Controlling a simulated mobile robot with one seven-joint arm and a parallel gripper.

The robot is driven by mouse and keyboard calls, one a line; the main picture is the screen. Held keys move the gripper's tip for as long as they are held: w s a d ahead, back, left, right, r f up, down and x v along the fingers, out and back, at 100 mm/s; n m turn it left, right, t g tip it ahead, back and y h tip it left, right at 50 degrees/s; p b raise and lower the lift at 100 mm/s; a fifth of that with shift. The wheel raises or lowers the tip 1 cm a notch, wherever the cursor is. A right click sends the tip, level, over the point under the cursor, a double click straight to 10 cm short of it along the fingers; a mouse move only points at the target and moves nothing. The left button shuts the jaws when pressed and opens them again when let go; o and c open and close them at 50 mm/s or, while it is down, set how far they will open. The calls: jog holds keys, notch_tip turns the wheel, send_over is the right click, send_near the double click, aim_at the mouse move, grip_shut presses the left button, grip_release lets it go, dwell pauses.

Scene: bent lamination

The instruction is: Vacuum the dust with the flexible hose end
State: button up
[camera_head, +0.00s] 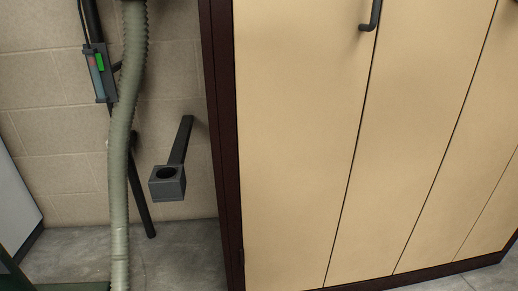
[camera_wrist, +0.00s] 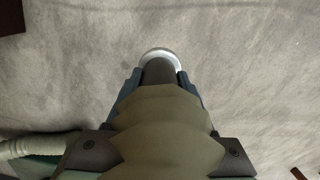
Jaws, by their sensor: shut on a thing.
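In the wrist view my gripper (camera_wrist: 160,150) is shut on the flexible hose end (camera_wrist: 158,118), an olive, faceted piece. A dark tube (camera_wrist: 158,73) extends ahead of it to a pale, shiny ring at its tip. Blue parts show on both sides of the tube. The tip is over a grey, mottled floor (camera_wrist: 70,60); I cannot tell whether it touches. The ribbed green-grey hose (camera_head: 119,160) hangs down the left of the head view. No distinct dust pile can be made out against the floor. My gripper is outside the head view.
A beige-panelled cabinet (camera_head: 300,130) with a dark frame fills the right of the head view. A dark square holder (camera_head: 167,190) with a round hole sticks out on an arm before the block wall (camera_head: 60,140). A dark pole carries a small green-marked box (camera_head: 99,72).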

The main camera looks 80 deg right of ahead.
jog(key=shift+r+p, duration=1.05)
jog(key=shift+r, duration=0.15)
jog(key=shift+r, duration=0.1)
